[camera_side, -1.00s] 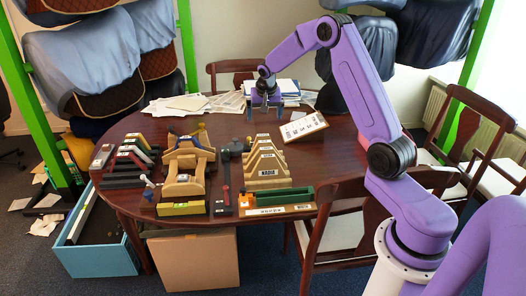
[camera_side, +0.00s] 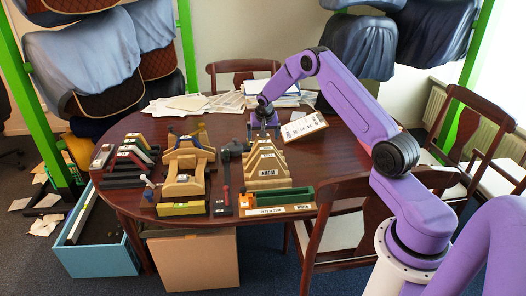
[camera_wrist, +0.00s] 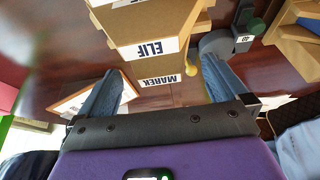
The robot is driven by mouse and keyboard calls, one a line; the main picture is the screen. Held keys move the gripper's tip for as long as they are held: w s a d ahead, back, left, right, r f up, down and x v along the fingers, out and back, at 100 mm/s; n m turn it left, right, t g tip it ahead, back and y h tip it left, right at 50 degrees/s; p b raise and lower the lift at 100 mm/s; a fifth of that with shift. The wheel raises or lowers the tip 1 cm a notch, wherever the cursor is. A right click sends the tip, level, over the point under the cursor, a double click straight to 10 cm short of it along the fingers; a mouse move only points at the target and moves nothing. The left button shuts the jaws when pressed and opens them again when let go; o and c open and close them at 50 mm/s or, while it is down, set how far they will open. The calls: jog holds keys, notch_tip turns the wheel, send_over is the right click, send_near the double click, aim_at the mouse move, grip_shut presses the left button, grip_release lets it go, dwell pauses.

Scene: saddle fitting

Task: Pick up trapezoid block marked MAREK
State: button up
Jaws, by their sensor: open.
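The wooden trapezoid block with the white MAREK label (camera_wrist: 158,80) shows in the wrist view, its lettering upside down. The block labelled ELIF (camera_wrist: 150,47) stands directly beyond it. My gripper (camera_wrist: 161,70) is open, with one blue-grey finger to each side of the MAREK label; I cannot tell whether they touch the block. In the side view my gripper (camera_side: 264,135) points down at the far end of the row of wooden trapezoid blocks (camera_side: 268,168). The MAREK label cannot be made out there.
A clipboard (camera_side: 304,126) lies right of my gripper. A dark mallet-like tool (camera_side: 226,170) lies left of the row. Wooden saddle shapes (camera_side: 186,170) and dark stepped pieces (camera_side: 125,160) stand further left. A green-and-wood tray (camera_side: 285,198) lies in front. Papers (camera_side: 185,103) cover the back.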

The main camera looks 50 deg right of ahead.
aim_at(263, 139)
jog(key=shift+x, duration=1.9)
jog(key=shift+w+d, duration=0.1)
jog(key=shift+d, duration=0.1)
jog(key=c, duration=0.8)
jog(key=shift+r, duration=0.1)
